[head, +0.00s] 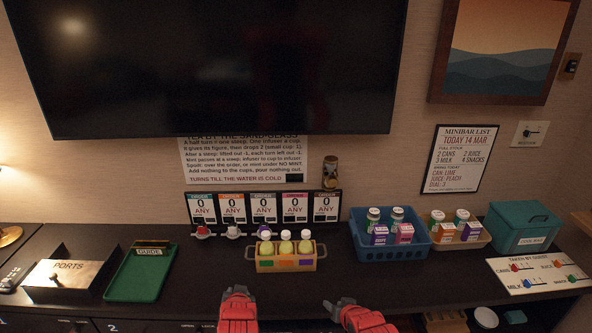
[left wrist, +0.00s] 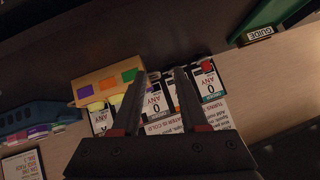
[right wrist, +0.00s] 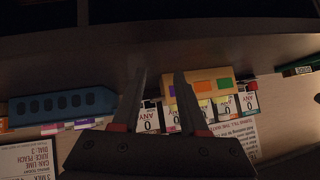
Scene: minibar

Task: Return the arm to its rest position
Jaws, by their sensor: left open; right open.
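My left gripper (head: 236,290) and my right gripper (head: 338,303) show at the bottom of the head view, both red, over the front part of the dark counter (head: 190,290). My left gripper's jaws are parted and empty in the left wrist view (left wrist: 160,72). My right gripper's jaws are also parted and empty in the right wrist view (right wrist: 161,75). Neither gripper touches any object. A wooden carrier (head: 287,264) with three yellow-green bottles stands on the counter beyond them, and it also shows in the right wrist view (right wrist: 200,84).
A green tray (head: 136,276) and the PORTS box (head: 65,274) are at left. Card signs (head: 263,206) line the wall. The front counter looks clear.

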